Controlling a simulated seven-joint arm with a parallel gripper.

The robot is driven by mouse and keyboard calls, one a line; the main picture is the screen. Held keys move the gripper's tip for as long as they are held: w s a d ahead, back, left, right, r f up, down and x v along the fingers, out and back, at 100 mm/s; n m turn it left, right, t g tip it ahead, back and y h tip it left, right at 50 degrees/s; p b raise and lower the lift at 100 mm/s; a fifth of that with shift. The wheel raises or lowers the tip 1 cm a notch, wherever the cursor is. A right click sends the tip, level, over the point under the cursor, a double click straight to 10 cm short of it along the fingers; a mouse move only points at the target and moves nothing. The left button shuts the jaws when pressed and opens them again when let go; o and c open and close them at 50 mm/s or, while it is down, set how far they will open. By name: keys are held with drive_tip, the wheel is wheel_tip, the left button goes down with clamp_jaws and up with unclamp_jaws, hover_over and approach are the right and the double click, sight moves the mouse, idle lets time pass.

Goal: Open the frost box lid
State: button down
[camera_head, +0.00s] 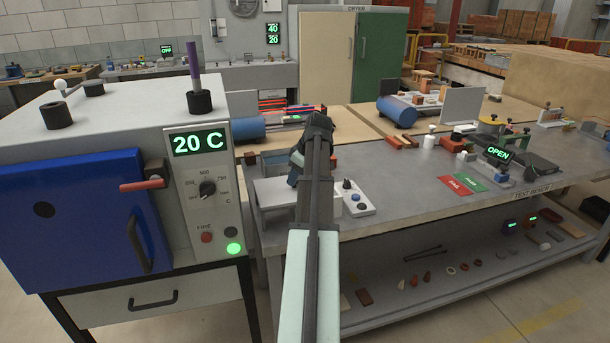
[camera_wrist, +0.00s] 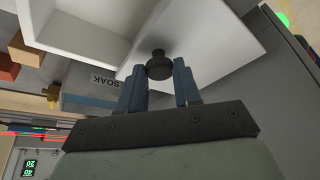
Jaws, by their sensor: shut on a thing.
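My gripper (camera_wrist: 160,76) has its two blue fingers closed around a black knob (camera_wrist: 158,62) in the wrist view. The knob stands on a flat white lid panel (camera_wrist: 215,45). Beside the panel, at upper left, a white box-like hollow (camera_wrist: 85,28) shows its inner walls; I cannot tell exactly how lid and box meet. In the head view a white panel (camera_head: 272,196) lies at the left end of the bench, and my gripper (camera_head: 294,181) is at its right side. My arm hides the knob there.
A furnace with a blue door (camera_head: 75,215) stands close on the left. A container labelled SOAK (camera_wrist: 92,98) is near the fingers. A small control box with knobs (camera_head: 355,207) sits right of my arm. The middle of the bench (camera_head: 405,175) has free room.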

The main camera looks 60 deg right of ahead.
drive_tip(key=c, duration=0.8)
unclamp_jaws()
drive_tip(key=shift+r, duration=0.1)
drive_tip(key=v, duration=1.3)
drive_tip(key=shift+s+r, duration=0.2)
drive_tip(key=shift+r, duration=0.05)
drive_tip(key=shift+f, duration=0.15)
